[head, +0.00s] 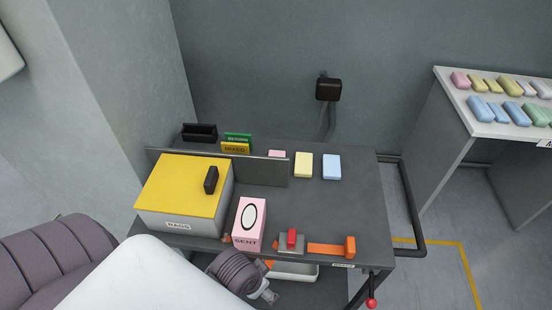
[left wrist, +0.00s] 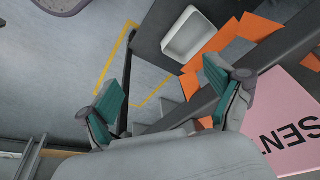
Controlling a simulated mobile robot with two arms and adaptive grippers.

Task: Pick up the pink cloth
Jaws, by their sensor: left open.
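A small pink block-like piece (head: 277,154), which looks like the pink cloth, is on the dark table behind the low grey divider, which hides its lower part. A yellow piece (head: 304,165) and a light blue piece (head: 332,167) lie to its right. My left gripper (head: 268,294) is at the table's front edge, below the pink SENT box (head: 249,223) and well away from the pink cloth. In the left wrist view its teal-padded fingers (left wrist: 163,82) are spread with nothing between them. My right gripper is not in view.
The divider (head: 218,167) runs behind the yellow-lidded RAGS box (head: 185,190). A red button (head: 292,239) and an orange strip (head: 325,249) are at the front. A white tray (left wrist: 188,34) sits below. A side table (head: 490,128) holds several coloured bundles. The table's right middle is clear.

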